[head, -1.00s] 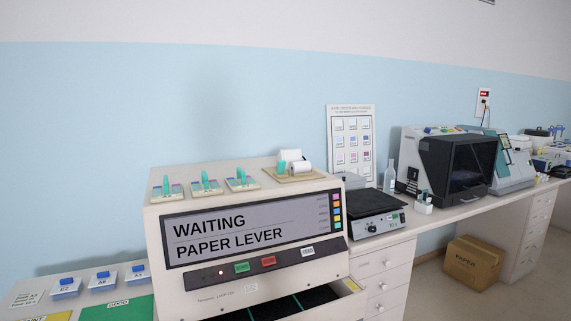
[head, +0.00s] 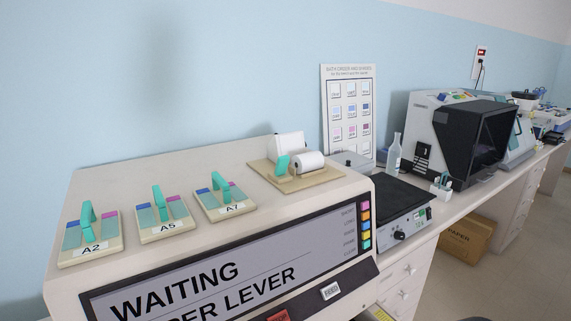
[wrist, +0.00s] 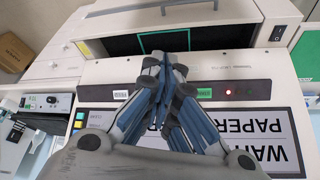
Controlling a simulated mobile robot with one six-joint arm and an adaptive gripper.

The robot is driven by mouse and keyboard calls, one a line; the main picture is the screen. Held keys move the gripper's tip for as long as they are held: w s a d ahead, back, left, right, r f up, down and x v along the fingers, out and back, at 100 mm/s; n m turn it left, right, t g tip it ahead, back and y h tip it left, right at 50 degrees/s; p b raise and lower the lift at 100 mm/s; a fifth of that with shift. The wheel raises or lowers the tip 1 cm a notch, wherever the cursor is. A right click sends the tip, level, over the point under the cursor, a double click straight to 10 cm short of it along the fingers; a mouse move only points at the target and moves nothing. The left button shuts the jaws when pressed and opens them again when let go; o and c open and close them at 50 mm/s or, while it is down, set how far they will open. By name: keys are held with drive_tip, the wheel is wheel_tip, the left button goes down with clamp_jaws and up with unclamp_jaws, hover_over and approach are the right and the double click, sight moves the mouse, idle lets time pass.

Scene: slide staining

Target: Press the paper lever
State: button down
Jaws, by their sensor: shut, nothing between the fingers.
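The paper unit (head: 293,182) sits on top of the staining machine in the head view, with a white paper roll (head: 307,161) on its plate. A teal lever (head: 282,165) stands upright at the roll's left. The machine's screen (head: 215,285) reads "WAITING" and "PAPER LEVER", partly cut off. My gripper (wrist: 165,75) is shut and empty in the wrist view, over the machine's front panel. It is outside the head view. The paper unit and its lever are not visible in the wrist view.
Three slide holders with teal clips, A2 (head: 90,238), A5 (head: 162,216) and A7 (head: 224,200), stand left of the paper unit. An open drawer (wrist: 200,38) shows in the wrist view.

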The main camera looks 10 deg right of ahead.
drive_tip(key=w+a+r+m+t+y+p, duration=0.1)
drive_tip(key=w+a+r+m+y+p, duration=0.7)
drive_tip(key=w+r+m, duration=0.4)
drive_tip(key=w+d+r+m+t+h+p, duration=0.1)
drive_tip(key=w+d+r+m+t+p, duration=0.1)
drive_tip(key=w+d+m, duration=0.4)
drive_tip(key=w+d+r+m+t+h+p, duration=0.2)
drive_tip(key=w+d+m+t+p, duration=0.2)
drive_tip(key=w+m, duration=0.9)
drive_tip(key=w+d+p, duration=0.1)
drive_tip(key=d+p, duration=0.1)
drive_tip(key=d, duration=0.1)
drive_tip(key=shift+w+r+m+t+p, duration=0.15)
drive_tip(key=shift+w+m+t+p, duration=0.15)
drive_tip(key=shift+t+p, duration=0.1)
drive_tip(key=b, duration=0.1)
approach(282, 171)
wheel_tip(282, 171, down, 3)
drive_tip(key=shift+f, duration=0.15)
drive_tip(key=shift+w+a+r+p, duration=0.1)
drive_tip(key=shift+w+a+r, duration=0.15)
drive_tip(key=shift+w, duration=0.4)
drive_tip(key=shift+w+a+r+p, duration=0.1)
drive_tip(key=shift+w+a+r, duration=0.15)
drive_tip(key=shift+w, duration=0.4)
drive_tip(key=shift+w+a+r+p, duration=0.1)
drive_tip(key=shift+w+a+r, duration=0.15)
drive_tip(key=shift+w, duration=0.35)
